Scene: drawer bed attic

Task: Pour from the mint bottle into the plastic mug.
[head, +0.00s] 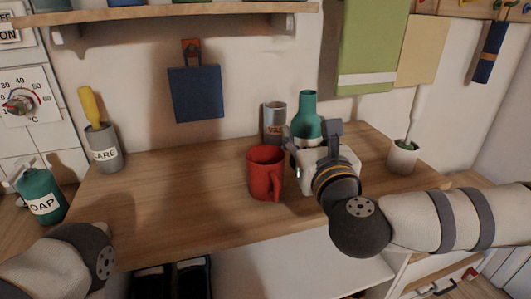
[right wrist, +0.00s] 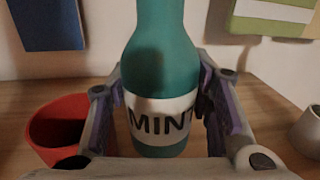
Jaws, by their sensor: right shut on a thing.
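The mint bottle (head: 307,119) is teal with a white label reading MINT and stands upright on the wooden counter. It also fills the middle of the right wrist view (right wrist: 161,66). My right gripper (head: 309,145) is shut on the bottle, with one finger on each side of it in the right wrist view (right wrist: 163,108). The red plastic mug (head: 265,175) stands upright just left of my right gripper, its handle toward the front right. The mug also shows at the left of the right wrist view (right wrist: 58,131). My left arm shows at the lower left; its gripper is out of view.
A grey canister (head: 275,121) stands behind the mug, close to the bottle. A grey CARE holder (head: 103,147) and a teal soap bottle (head: 40,194) stand at the left. The counter's left middle (head: 180,190) is clear.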

